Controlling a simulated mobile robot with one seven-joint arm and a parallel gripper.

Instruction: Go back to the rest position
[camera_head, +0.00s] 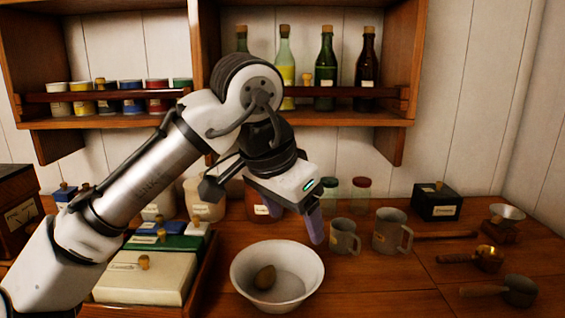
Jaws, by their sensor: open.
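My gripper (295,216) is at the end of my bent arm, pointing down above the counter. Its purple fingers are apart with nothing seen between them. It is just above and behind a white bowl (306,257). A small brown, roundish thing (265,277) lies in the bowl. My arm reaches in from the lower left and crosses in front of the shelf.
Two grey mugs (342,241) (387,236) stand right of my gripper. Boxes (148,278) sit under my arm at left. Pans and scoops (519,291) lie at right. A wall shelf (395,116) holds bottles (325,70) and small tins behind my arm.

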